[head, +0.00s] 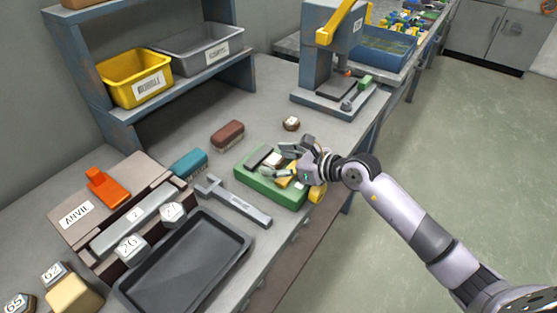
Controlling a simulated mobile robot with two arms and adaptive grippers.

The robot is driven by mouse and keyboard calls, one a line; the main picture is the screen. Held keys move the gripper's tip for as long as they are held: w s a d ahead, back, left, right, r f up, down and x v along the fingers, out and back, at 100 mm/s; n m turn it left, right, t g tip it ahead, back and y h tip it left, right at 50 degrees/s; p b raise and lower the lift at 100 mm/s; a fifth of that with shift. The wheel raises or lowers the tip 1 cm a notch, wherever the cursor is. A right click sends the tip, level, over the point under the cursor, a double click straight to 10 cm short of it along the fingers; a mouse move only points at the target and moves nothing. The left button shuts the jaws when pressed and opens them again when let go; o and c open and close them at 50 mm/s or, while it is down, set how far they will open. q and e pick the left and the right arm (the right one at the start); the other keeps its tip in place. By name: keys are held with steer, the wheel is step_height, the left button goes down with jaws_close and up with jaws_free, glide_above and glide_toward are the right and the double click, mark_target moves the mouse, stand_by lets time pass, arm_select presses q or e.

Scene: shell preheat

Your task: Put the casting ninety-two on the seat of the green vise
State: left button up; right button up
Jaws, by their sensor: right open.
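The green vise (262,188) sits near the bench's front edge, with dark and yellow parts on it. My right gripper (279,160) is open over the vise, its fingers reaching in from the right. A small pale-topped piece (271,160) shows at the vise between my fingers; its number cannot be read, and my gripper partly hides the seat. A casting with a label like 26 (131,248) and another with an unclear number (172,213) stand by the anvil block. A brown-sided casting with a pale top (291,123) lies beyond the vise, its number unreadable. My left gripper is not in view.
Teal (189,162) and brown (228,134) blocks lie behind. Castings labelled 62 (54,273) and 65 (17,304) stand at lower left. A press (325,80) stands at the back.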

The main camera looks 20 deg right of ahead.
steer(key=shift+r, duration=0.3)
steer(key=shift+b+v, duration=0.6)
steer(key=shift+v, duration=5.4)
